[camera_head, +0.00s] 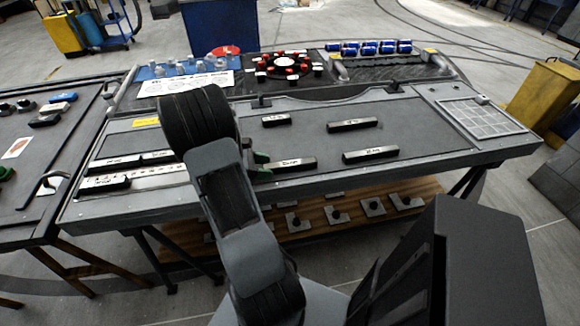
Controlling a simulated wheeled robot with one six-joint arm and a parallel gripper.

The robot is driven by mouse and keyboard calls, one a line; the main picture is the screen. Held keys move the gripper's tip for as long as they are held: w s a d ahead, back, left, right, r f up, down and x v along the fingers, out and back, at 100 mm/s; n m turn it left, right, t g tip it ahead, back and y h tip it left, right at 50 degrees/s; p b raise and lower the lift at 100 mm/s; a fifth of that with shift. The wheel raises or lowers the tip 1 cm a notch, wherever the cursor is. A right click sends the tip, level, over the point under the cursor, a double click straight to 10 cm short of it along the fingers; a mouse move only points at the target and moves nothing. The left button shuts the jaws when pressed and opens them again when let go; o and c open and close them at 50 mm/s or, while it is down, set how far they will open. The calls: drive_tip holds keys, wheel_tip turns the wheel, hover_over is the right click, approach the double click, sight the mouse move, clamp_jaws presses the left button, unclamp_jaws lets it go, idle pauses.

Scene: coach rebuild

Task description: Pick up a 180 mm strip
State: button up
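Several black strips with white labels lie on the grey workbench (330,105). A short strip (276,120) lies at the middle back, and a longer strip (353,125) lies right of it. Another strip (371,154) lies nearer the front at the right, and a further strip (287,165) lies just right of my arm. Three more strips (115,163) (158,157) (105,183) lie at the left by a pale marked scale. The labels are too small to read surely. My gripper is mostly hidden behind my arm; a small dark and green part (261,159) shows beside the near middle strip.
Behind the strips are a dark round holder with red and white pieces (285,63), blue cylinders (370,48) and a white sheet (185,84). A grid plate (482,118) lies at the right end. A second table (40,150) stands at the left. The bench's front right surface is clear.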

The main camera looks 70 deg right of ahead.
drive_tip(key=c, duration=0.9)
